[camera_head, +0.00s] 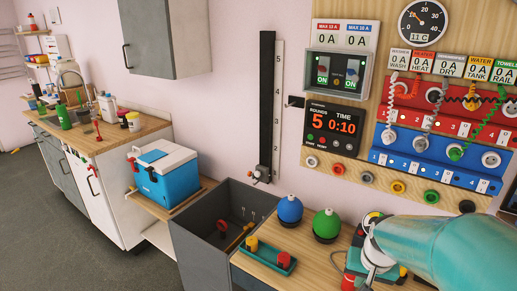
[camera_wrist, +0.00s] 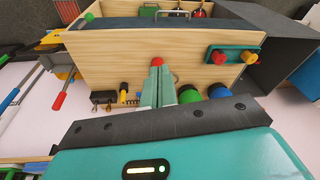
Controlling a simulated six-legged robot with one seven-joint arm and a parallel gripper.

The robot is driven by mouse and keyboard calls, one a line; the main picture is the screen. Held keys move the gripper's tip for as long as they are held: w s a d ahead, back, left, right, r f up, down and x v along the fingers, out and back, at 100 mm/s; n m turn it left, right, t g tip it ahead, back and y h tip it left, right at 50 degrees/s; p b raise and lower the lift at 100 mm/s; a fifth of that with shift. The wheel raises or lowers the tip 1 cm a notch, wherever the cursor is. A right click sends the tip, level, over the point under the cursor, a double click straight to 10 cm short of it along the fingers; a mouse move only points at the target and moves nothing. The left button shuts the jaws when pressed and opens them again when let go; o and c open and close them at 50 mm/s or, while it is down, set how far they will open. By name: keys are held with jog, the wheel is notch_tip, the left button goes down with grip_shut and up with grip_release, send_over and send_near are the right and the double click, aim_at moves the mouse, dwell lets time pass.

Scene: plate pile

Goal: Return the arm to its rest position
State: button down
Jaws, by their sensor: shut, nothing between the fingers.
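My arm (camera_head: 445,250) is teal and reaches in from the right edge of the head view, over the right part of the wooden worktop. Its fingers cannot be made out clearly there. In the wrist view my gripper (camera_wrist: 160,82) shows its two pale green fingers side by side, closed together with nothing held. They point toward the wooden worktop (camera_wrist: 120,50). A small red tip (camera_wrist: 157,62) shows right at the finger ends; whether it touches them I cannot tell.
A blue dome (camera_head: 290,209) and a green dome (camera_head: 326,223) stand on the worktop left of my arm. A teal tray (camera_head: 262,262) with yellow and red knobs lies in front. A dark open bin (camera_head: 190,240) is further left. The socket panel (camera_head: 440,110) rises behind.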

jog(key=s+a+r+n+t, duration=0.3)
jog(key=s+a+r, duration=0.7)
jog(key=s+r, duration=0.2)
jog(key=shift+s+r+n, duration=0.35)
jog(key=shift+r+n, duration=0.05)
jog(key=shift+r, duration=0.35)
